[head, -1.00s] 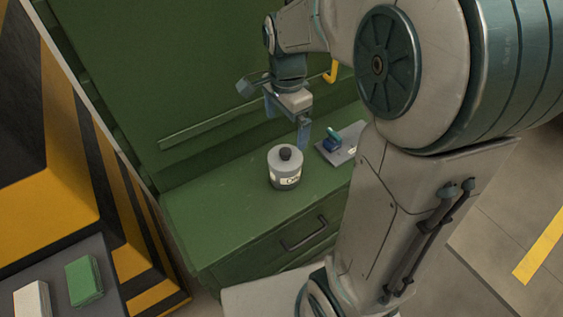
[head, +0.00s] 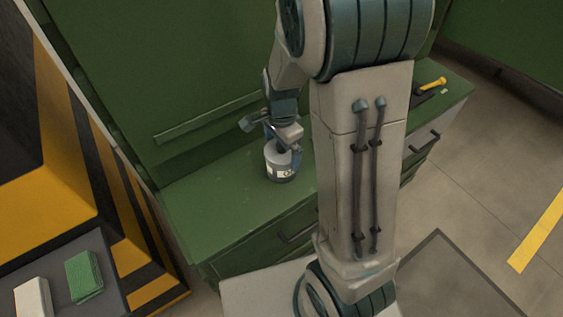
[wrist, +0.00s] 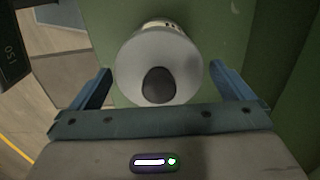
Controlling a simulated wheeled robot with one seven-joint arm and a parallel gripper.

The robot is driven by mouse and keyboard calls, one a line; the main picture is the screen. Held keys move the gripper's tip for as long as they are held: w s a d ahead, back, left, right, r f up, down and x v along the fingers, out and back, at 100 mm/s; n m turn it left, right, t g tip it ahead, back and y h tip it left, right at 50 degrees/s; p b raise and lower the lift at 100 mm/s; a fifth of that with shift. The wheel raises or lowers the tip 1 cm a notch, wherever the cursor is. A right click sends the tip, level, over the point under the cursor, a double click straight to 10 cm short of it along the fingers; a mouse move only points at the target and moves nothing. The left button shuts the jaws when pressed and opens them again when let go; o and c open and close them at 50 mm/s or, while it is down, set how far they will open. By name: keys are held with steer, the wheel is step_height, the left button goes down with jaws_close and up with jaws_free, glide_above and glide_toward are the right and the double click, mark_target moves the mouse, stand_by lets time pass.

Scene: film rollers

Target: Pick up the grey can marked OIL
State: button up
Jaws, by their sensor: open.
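The grey can (head: 281,165) has a dark cap and a pale label, partly hidden, on its side. It stands upright on the green cabinet top (head: 226,209). My gripper (head: 283,146) is at the can's top in the head view, covering part of it. In the wrist view, the can (wrist: 183,62) is seen from above, its dark cap near the middle. My gripper (wrist: 158,84) is open there, with one blue finger on each side of the can and a visible gap at both sides.
A green block (head: 84,275) and a white block (head: 32,298) lie on a dark surface at lower left. A yellow-handled tool (head: 432,84) lies on the cabinet at right. The green back panel stands close behind the can.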

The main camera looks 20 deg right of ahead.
step_height(320, 180, down, 2)
steer(key=c, duration=1.1)
steer(key=shift+r, duration=0.15)
